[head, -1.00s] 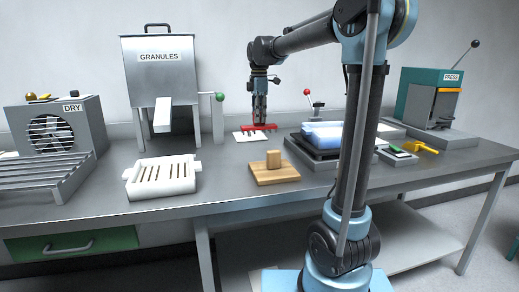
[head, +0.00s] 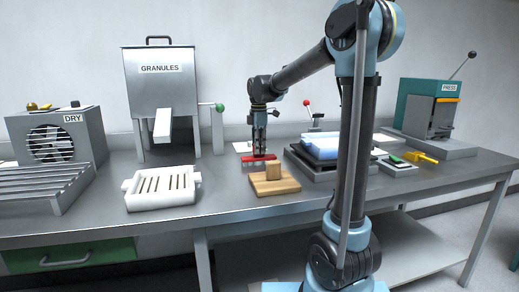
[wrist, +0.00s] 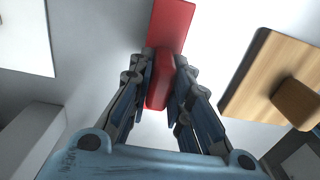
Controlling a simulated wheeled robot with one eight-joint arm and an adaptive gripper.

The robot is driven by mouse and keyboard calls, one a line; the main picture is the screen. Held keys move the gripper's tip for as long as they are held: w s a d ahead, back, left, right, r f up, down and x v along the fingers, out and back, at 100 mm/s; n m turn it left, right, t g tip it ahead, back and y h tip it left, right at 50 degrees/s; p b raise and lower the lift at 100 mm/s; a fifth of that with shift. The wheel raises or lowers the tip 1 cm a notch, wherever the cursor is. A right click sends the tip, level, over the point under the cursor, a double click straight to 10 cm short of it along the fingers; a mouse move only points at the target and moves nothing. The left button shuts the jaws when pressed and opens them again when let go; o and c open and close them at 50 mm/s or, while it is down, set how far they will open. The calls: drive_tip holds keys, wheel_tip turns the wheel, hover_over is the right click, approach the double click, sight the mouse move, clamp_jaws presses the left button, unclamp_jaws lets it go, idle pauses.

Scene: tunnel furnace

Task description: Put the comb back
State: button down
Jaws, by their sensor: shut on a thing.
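My gripper (head: 259,152) is shut on the red comb (head: 260,163), just behind the wooden board in the head view. In the wrist view the fingers (wrist: 162,72) grip the comb's raised red grip, and its wider flat red part (wrist: 174,22) reaches toward the top edge. I cannot tell whether the comb touches the table or is slightly above it. The comb's teeth are not clear. A white card (head: 242,147) lies behind and left of the gripper; it also shows at the top left of the wrist view (wrist: 25,35).
The wooden board (head: 275,186) with a small block (head: 273,172) is close in front of the comb. A white slotted tray (head: 162,202) stands front left. The granules hopper (head: 160,90) is behind left. A dark stand with a blue block (head: 322,147) is to the right.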

drive_tip(key=c, duration=1.5)
unclamp_jaws()
drive_tip(key=shift+f, duration=0.1)
wheel_tip(320, 180, up, 12)
drive_tip(key=shift+r, duration=0.15)
